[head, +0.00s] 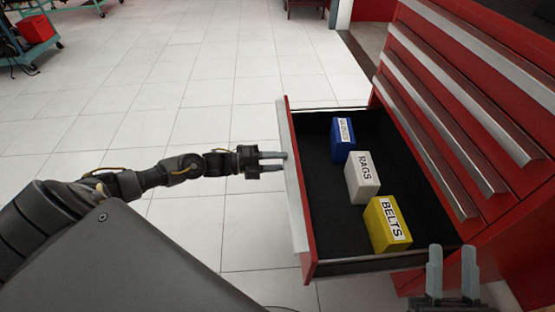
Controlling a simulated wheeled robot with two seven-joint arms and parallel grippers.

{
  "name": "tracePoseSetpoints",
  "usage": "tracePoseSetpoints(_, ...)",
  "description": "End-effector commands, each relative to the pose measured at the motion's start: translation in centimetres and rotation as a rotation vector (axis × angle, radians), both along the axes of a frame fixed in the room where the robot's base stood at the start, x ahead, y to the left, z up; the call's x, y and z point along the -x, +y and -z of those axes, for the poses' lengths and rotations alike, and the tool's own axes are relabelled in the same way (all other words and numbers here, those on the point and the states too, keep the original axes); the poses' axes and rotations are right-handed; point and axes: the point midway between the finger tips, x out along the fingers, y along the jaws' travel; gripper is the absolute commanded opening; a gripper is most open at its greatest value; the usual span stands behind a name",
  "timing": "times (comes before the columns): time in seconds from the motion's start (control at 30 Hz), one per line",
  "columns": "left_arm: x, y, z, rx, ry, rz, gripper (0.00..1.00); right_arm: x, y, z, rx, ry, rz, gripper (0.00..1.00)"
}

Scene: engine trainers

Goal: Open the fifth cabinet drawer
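The red cabinet (490,215) stands at the right with several closed drawers with long silver handles. Below those, one low drawer (325,215) is pulled far out, its dark interior showing. Its red front with a pale handle strip (293,185) faces left. My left gripper (274,161) is just left of this front, its two fingers apart with nothing between them. The fingertips reach close to the handle strip; I cannot tell if they touch. My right gripper (453,272) is at the lower right by the drawer's near corner, fingers apart and empty.
Inside the drawer stand a blue box (342,138), a white box (362,178) labelled RAGS and a yellow box (387,224) labelled BELTS. The tiled floor left of the drawer is clear. A teal cart with a red bin (37,29) stands far left.

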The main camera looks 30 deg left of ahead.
Motion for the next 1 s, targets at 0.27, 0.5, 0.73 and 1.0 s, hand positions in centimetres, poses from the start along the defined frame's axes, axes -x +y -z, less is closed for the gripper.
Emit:
tracePoseSetpoints(0.27, 0.0, 0.3, -0.4, 0.001, -0.007, -0.003, 0.40, 0.0, 0.0, -0.1, 0.001, 0.002, -0.001, 0.36)
tracePoseSetpoints(0.5, 2.3, 3.4, -0.3, -0.002, -0.004, -0.003, 0.40, -0.2, 0.6, 0.5, 0.034, 0.061, -0.012, 0.36)
tracePoseSetpoints(0.73, 4.9, 6.8, -0.3, -0.001, -0.003, -0.002, 0.40, -0.2, 1.1, 1.3, 0.071, 0.126, -0.024, 0.36)
tracePoseSetpoints(1.0, 6.3, 8.7, -0.3, 0.001, -0.004, -0.002, 0.40, -0.2, 1.4, 1.8, 0.092, 0.160, -0.032, 0.36)
